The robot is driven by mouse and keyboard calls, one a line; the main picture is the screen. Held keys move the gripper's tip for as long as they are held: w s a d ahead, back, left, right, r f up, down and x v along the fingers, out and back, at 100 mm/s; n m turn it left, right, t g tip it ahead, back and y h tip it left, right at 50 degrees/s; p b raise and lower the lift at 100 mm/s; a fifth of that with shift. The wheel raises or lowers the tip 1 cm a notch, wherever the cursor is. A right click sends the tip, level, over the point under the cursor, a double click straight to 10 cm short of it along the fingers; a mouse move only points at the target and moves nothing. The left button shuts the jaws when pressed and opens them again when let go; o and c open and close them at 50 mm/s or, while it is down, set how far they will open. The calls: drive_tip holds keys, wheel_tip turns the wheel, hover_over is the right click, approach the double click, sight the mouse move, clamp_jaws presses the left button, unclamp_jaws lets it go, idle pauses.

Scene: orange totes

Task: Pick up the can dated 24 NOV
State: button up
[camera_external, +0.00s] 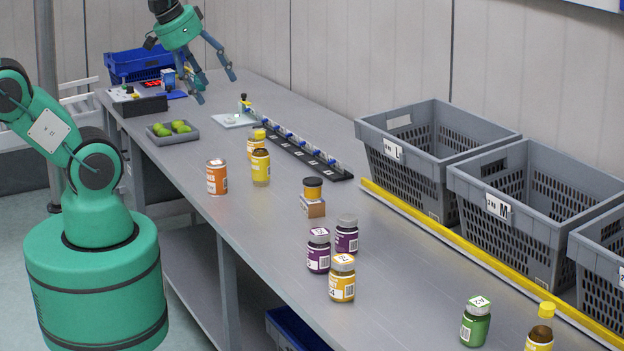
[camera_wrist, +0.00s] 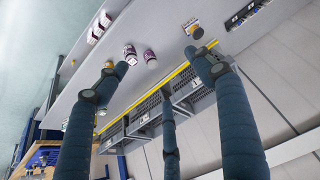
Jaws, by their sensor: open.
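An orange can (camera_external: 217,178) with a white label stands upright on the grey bench, left of two yellow bottles. Its print is too small to read, so I cannot tell whether it bears 24 NOV. Other labelled jars stand further right: two purple jars (camera_external: 318,252), an orange-yellow jar (camera_external: 342,280) and a green jar (camera_external: 475,322). I cannot read a date on any of them. My gripper (camera_external: 210,86) is open and empty, raised over the far end of the bench, well away from the can. In the wrist view its spread fingers (camera_wrist: 160,68) hold nothing.
Yellow bottles (camera_external: 261,168) stand beside the can, and a small box with a dark jar (camera_external: 313,190) lies further right. A black rack (camera_external: 300,153) and a grey tray (camera_external: 160,140) of green fruit are nearby. Grey crates (camera_external: 440,105) line the back behind a yellow rail (camera_external: 470,250).

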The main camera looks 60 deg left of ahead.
drive_tip(key=w+a+f+m+g, duration=0.2)
drive_tip(key=w+a+f, duration=0.1)
drive_tip(key=w+a, duration=0.55)
drive_tip(key=m+g+p, duration=0.1)
drive_tip(key=m+g, duration=0.3)
hover_over(217, 162)
drive_tip(key=f, duration=2.3)
drive_tip(key=shift+w+d+f, duration=0.15)
drive_tip(key=shift+d+f, duration=0.05)
drive_tip(key=shift+a+f, duration=0.3)
drive_tip(key=shift+f, duration=0.1)
drive_tip(key=shift+f+b, duration=0.55)
drive_tip(key=shift+f, duration=3.75)
